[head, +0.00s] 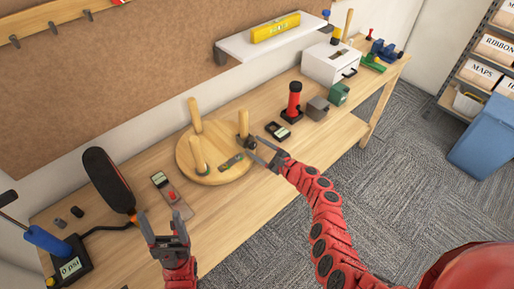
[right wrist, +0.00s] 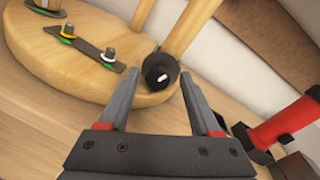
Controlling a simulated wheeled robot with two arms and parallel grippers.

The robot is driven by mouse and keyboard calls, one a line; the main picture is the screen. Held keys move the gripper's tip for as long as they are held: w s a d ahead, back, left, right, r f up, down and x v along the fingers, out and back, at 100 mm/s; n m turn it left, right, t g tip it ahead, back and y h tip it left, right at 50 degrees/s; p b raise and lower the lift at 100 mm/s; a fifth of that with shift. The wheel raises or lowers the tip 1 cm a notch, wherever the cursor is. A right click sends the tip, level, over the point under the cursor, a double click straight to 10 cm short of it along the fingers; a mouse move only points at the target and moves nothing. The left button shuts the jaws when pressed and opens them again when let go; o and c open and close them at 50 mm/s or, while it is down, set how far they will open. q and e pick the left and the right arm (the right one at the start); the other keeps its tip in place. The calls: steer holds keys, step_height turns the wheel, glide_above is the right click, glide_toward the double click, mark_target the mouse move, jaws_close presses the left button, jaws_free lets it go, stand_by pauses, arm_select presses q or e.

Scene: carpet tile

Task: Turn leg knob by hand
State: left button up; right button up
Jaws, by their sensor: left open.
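A round wooden stool seat (head: 213,172) lies on the workbench with its wooden legs pointing up. A black knob (head: 249,142) sits by the foot of the right-hand leg (head: 243,124). In the right wrist view the knob (right wrist: 160,70) shows a small white mark and lies between the fingers. My right gripper (head: 261,150) is open, its fingers on either side of the knob; I cannot tell whether they touch it. My left gripper (head: 163,217) is open and empty in front of the bench, left of the stool.
A small plate with bolts (head: 232,161) lies on the seat. A red-and-black cylinder (head: 294,100) and a dark meter (head: 277,130) are right of the stool.

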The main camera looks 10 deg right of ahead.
stand_by(0.3)
steer(key=shift+m+p, duration=0.55)
steer(key=shift+m, duration=0.45)
steer(key=m, duration=0.3)
steer(key=shift+y, duration=0.3)
steer(key=p+v, duration=0.3)
steer(key=v, duration=1.5)
steer(key=d+f+h+b, duration=0.2)
steer(key=d+f+h, duration=0.1)
steer(key=f, duration=0.4)
steer(key=d+f+n+g+h+b, duration=0.1)
steer(key=d+f+h, duration=0.3)
steer(key=f, duration=0.3)
steer(key=d+f+n+h+b, duration=0.1)
steer(key=d+f+h+b, duration=0.1)
steer(key=f+h, duration=0.3)
step_height(320, 180, down, 3)
steer(key=shift+w+d+r+b, duration=0.1)
steer(key=shift+w+d+b, duration=0.25)
steer(key=shift+d, duration=0.5)
